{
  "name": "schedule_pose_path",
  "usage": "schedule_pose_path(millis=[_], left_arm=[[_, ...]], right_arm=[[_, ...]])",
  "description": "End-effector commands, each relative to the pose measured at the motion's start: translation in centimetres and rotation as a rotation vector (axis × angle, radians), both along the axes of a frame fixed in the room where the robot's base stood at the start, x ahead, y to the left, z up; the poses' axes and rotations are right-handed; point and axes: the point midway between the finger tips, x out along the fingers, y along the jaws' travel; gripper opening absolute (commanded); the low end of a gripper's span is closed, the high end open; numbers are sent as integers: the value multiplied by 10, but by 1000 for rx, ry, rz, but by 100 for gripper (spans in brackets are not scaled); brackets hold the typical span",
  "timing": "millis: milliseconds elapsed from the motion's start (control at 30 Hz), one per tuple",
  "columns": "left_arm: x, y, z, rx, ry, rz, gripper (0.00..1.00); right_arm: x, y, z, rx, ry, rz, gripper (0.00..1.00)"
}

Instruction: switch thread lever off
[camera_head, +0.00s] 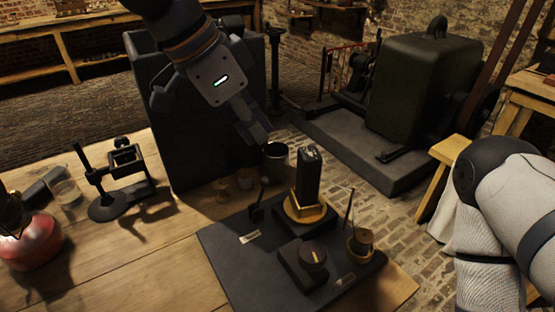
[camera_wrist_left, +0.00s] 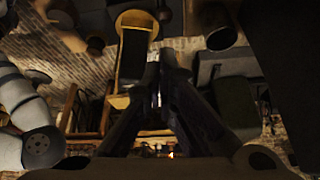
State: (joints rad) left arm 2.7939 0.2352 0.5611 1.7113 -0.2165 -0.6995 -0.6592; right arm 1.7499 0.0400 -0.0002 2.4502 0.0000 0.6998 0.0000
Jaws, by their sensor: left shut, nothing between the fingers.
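A dark instrument board (camera_head: 225,250) lies on the wooden table. A small dark lever (camera_head: 257,207) stands tilted at its back left, above a pale label. A thin upright rod (camera_head: 349,207) rises beside a brass fitting (camera_head: 360,243) at the right. I cannot tell for certain which is the thread lever. My left gripper (camera_head: 256,133) is shut and empty, above and behind the board, apart from both. In the left wrist view its closed fingers (camera_wrist_left: 161,54) point towards a dark block on a brass base. My right gripper is out of view.
A dark upright block (camera_head: 308,175) on a brass base and a round knob (camera_head: 313,255) stand on the board. A metal jar (camera_head: 276,163) is behind it. A red flask (camera_head: 30,240), a glass and a black stand (camera_head: 112,205) are at the left.

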Motion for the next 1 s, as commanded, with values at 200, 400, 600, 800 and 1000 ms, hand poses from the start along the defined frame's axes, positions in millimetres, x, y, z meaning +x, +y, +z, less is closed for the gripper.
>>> schedule_pose_path(millis=[200, 400, 600, 800, 1000], left_arm=[[3, -5, -14, 1, 5, 0, 0], [11, -21, -53, 2, 9, 0, 0], [19, -35, -80, 0, 4, 0, 0], [22, -40, -90, 0, 0, 1, 0], [22, -40, -89, -1, -1, 1, 0]], right_arm=[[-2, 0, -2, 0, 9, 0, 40], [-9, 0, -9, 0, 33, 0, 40], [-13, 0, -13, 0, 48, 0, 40], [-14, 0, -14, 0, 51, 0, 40], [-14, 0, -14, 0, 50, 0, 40]])
